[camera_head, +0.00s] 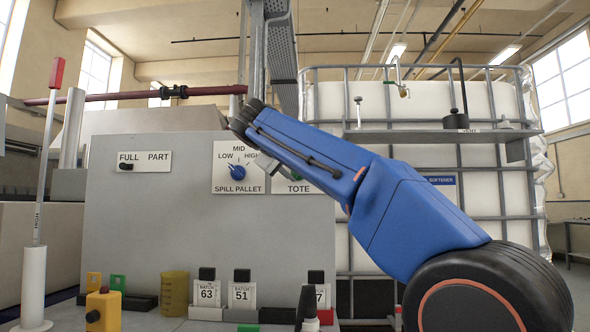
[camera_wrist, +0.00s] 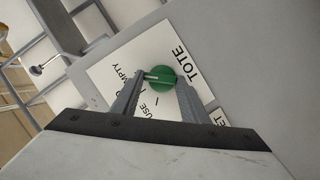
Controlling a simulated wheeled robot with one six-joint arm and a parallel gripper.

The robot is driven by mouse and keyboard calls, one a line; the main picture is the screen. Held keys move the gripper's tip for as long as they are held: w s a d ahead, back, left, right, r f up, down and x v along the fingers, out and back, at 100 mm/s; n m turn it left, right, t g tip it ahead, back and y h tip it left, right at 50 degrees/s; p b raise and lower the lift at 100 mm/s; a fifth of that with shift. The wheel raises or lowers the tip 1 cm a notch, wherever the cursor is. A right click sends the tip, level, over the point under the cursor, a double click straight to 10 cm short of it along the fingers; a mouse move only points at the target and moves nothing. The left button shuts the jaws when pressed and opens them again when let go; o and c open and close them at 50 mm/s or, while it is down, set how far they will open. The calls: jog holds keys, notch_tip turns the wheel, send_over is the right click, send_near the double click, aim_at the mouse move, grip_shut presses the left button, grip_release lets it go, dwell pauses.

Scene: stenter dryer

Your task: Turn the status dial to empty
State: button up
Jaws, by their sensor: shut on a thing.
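The green status dial (camera_wrist: 162,77) sits on a white plate marked TOTE in the wrist view. EMPTY is printed to its left and USE below it; another label is partly covered. A pale line shows on the dial's left part; I cannot tell exactly which label it meets. My gripper (camera_wrist: 159,84) has one finger on each side of the dial and is shut on it. In the head view my arm hides most of the TOTE plate (camera_head: 298,189) and my fingers.
A blue SPILL PALLET dial (camera_head: 236,171) is close left of the TOTE plate. A FULL/PART slider (camera_head: 126,166) is further left. Batch cards (camera_head: 207,293), a yellow cup (camera_head: 174,294) and coloured blocks stand below the panel. A caged white tank (camera_head: 430,110) is behind my arm.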

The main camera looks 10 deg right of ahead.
jog(key=shift+f+m+y, duration=0.1)
jog(key=shift+m+y, duration=0.2)
jog(key=shift+m, duration=0.1)
dwell(0.3)
jog(key=o, duration=1.1)
jog(key=shift+c, duration=0.2)
jog(key=shift+d, duration=0.1)
jog(key=v, duration=1.7)
